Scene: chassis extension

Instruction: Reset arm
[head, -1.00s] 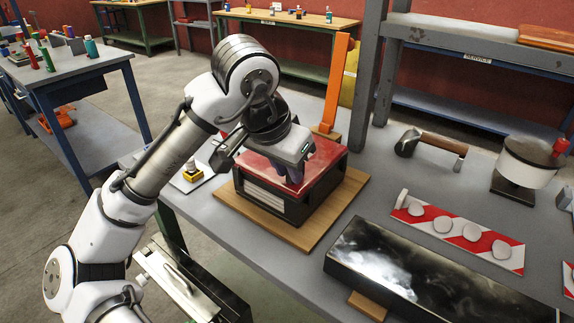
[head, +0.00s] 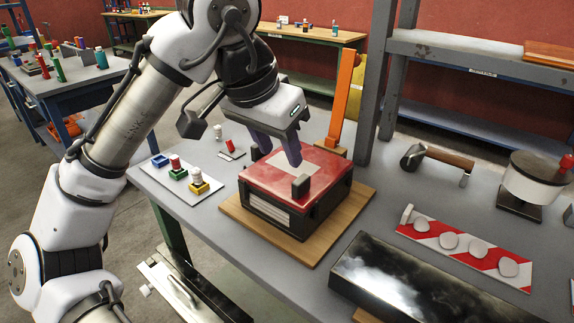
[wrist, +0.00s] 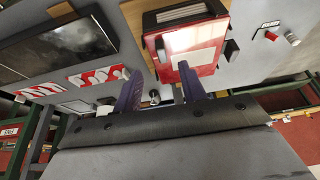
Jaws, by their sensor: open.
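My gripper (head: 277,149) is open and empty, held in the air above the back left of a box with a red lid (head: 305,163). The box has dark sides and sits on a wooden board (head: 236,219) on the grey workbench. A small dark block stands on the front of the lid, and a pale rectangle marks its top. In the wrist view, my two purple fingers (wrist: 160,88) are spread apart, with the red lid (wrist: 158,52) beyond them.
A white tray with coloured blocks (head: 180,183) lies left of the box. An orange upright post (head: 339,105) and a grey shelf frame stand behind it. A dark glossy panel (head: 430,275), a red-striped strip (head: 465,245), a hammer (head: 437,163) and a white pot (head: 533,180) occupy the right.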

